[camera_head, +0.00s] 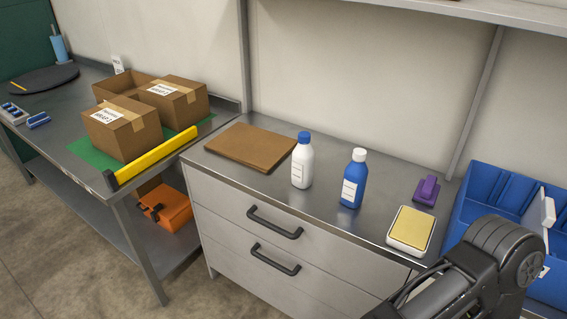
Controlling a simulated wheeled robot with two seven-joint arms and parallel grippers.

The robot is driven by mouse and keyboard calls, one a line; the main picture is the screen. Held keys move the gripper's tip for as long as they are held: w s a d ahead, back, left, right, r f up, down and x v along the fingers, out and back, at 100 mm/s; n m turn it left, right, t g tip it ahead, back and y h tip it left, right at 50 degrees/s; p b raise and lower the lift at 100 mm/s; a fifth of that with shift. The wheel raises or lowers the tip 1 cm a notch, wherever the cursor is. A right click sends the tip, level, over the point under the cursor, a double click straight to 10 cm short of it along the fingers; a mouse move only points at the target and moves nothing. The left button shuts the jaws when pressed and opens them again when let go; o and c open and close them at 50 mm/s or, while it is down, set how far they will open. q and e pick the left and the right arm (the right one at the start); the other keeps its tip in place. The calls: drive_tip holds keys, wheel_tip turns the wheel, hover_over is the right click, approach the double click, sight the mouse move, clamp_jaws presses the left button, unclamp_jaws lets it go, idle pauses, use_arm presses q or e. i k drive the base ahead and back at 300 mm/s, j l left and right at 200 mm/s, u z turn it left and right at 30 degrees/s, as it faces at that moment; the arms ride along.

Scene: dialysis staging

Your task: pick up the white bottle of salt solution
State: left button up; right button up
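A white bottle (302,166) with a blue cap and a pale label stands upright on the grey metal top of the drawer cabinet (255,195). A blue bottle (354,184) with a white cap and a white label stands upright to its right, with a gap between them. Neither bottle is touched by an arm. A dark part of my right arm shows at the lower right, but its fingers are out of the picture. My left gripper is not in view.
A brown board (250,146) lies left of the white bottle. A scale-like device with a yellow top (411,228), a purple object (427,190) and blue bins (510,193) are to the right. Cardboard boxes (122,130) and a yellow bar (155,158) are on the left table.

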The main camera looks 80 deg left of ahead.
sight(303, 155)
drive_tip(key=u, duration=2.65)
drive_tip(key=i+j+z, duration=0.1)
drive_tip(key=j+z, duration=0.5)
